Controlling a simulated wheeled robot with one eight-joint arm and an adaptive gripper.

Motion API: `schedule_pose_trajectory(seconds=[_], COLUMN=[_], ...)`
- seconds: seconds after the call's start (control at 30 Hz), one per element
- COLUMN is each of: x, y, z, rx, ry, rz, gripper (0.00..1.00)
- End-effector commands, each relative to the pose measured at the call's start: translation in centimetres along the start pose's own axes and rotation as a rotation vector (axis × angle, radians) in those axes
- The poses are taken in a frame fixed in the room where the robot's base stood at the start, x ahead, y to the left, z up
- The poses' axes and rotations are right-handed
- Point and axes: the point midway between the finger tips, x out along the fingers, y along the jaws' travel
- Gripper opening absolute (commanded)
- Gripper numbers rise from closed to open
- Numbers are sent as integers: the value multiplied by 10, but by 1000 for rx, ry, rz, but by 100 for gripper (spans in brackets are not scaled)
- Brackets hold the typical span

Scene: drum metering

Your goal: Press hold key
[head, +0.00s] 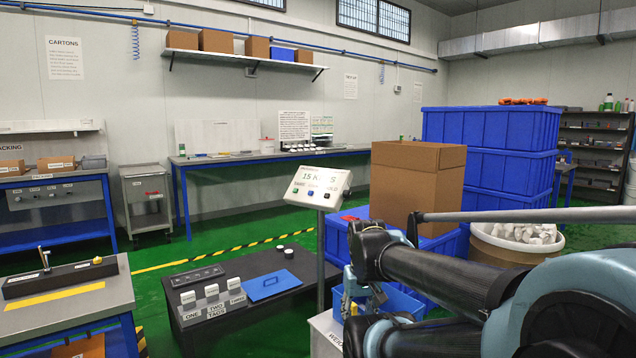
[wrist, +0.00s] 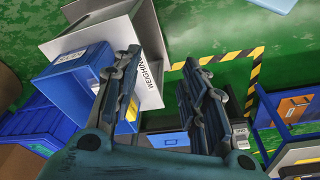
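A pale weighing indicator (head: 318,187) stands tilted on a grey post in the head view. Its display appears to read about 15 with letters after it, too small to read surely. Below it are a green key (head: 297,190), a blue key (head: 311,193) and a dark key (head: 326,195). The label at the right seems to read HOLD. My gripper (wrist: 162,58) is open and empty in the wrist view, pointing down. In the head view my gripper (head: 362,290) is low, right of the post, apart from the indicator and partly hidden by my arm.
A white stand (wrist: 155,50) marked WEIGHING and a blue bin (wrist: 75,82) lie below the gripper. A cardboard box (head: 415,185) and stacked blue crates (head: 488,130) stand right of the indicator.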

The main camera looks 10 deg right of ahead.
Motion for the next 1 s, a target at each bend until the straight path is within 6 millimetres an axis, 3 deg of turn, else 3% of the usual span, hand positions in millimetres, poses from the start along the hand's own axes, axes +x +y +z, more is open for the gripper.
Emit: schedule_pose_trajectory(seconds=[0.07,0.23,1.0], x=[0,0,0], y=[0,0,0], z=[0,0,0], rx=[0,0,0], ry=[0,0,0], rz=[0,0,0], gripper=[38,0,0])
